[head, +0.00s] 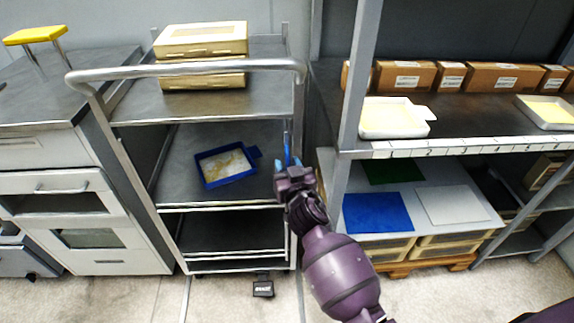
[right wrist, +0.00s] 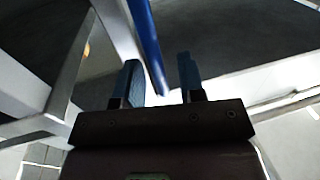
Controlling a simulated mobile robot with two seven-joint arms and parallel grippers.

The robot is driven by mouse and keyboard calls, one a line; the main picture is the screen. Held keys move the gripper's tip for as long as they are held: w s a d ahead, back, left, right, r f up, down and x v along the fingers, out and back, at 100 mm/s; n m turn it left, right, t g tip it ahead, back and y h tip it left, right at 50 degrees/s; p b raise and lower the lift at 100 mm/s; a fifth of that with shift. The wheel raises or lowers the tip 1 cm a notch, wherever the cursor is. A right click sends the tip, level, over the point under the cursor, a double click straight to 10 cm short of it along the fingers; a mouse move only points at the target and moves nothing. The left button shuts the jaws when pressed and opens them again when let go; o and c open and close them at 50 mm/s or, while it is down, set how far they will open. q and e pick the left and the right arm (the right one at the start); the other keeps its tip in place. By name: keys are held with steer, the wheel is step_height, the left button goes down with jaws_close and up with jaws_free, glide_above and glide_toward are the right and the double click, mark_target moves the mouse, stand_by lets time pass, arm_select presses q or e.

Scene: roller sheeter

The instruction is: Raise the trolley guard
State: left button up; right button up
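The metal trolley (head: 187,68) stands left of centre in the head view, with several shelves. A narrow upright blue bar (head: 287,148) shows at its right side; it may be the guard. My right gripper (head: 278,170) is at the trolley's right side, by the bar's lower end. In the right wrist view, the blue bar (right wrist: 147,42) comes down from the top, its end in the gap between my open, blue-tipped fingers (right wrist: 159,84). I cannot tell whether the bar is between the fingers or beyond them. My left gripper is not in view.
A blue tray (head: 230,180) with pale contents lies on the trolley's middle shelf, and cream boxes (head: 202,38) are on top. A rack (head: 352,85) with a white tray (head: 392,118) and brown boxes (head: 405,76) stands close on the right. A black pedal-like object (head: 263,289) lies on the floor.

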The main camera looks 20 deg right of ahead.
mark_target(287, 155)
steer(key=shift+w, duration=0.25)
steer(key=shift+c, duration=0.4)
jaws_close()
steer(key=shift+r, duration=0.1)
step_height(287, 155, up, 5)
steer(key=p, duration=0.3)
steer(key=shift+r, duration=0.25)
steer(key=shift+r+p, duration=0.1)
steer(key=shift+p, duration=0.25)
